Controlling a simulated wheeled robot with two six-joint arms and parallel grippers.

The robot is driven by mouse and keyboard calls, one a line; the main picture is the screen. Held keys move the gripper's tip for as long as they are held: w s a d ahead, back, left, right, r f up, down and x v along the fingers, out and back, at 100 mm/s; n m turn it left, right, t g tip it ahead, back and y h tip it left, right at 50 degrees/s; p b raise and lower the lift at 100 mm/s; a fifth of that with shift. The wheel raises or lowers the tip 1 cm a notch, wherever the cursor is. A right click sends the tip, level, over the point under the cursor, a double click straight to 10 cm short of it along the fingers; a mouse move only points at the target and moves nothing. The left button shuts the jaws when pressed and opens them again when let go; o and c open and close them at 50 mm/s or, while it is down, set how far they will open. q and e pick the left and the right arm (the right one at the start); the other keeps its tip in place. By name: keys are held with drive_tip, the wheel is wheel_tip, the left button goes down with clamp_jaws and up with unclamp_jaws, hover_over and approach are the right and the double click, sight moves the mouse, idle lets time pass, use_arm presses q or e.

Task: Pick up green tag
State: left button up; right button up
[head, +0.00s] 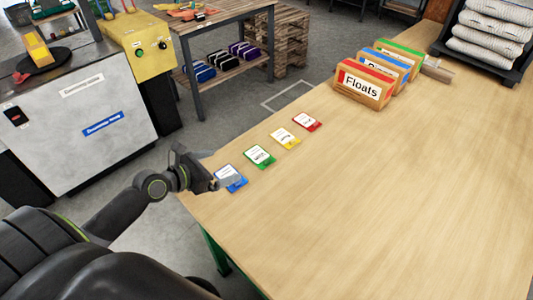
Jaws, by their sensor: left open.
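The green tag (260,156) lies flat on the wooden table (400,200), near its left edge, with a white label on it. It is in a row between the blue tag (231,177) and the yellow tag (285,138); the red tag (307,121) is at the far end. My left gripper (226,178) is open, at or over the blue tag and partly covering it. It is left of and nearer than the green tag, apart from it. I cannot tell whether it touches the blue tag. My right gripper does not show.
The table's middle and front are clear. A grey machine (80,120) stands left across the floor.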

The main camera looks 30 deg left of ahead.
use_arm(q)
approach(258, 157)
drive_tip(key=w, duration=0.1)
drive_tip(key=w+d+b, duration=0.1)
drive_tip(key=w, duration=0.1)
drive_tip(key=shift+d+r, duration=0.1)
drive_tip(key=shift+d, duration=0.1)
drive_tip(key=shift+x, duration=0.8)
drive_tip(key=b+x, duration=0.1)
drive_tip(key=x, duration=0.3)
drive_tip(key=shift+w, duration=0.35)
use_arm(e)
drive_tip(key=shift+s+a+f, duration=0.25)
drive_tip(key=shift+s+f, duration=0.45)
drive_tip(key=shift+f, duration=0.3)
use_arm(q)
drive_tip(key=shift+c, duration=0.4)
drive_tip(key=c, duration=0.7)
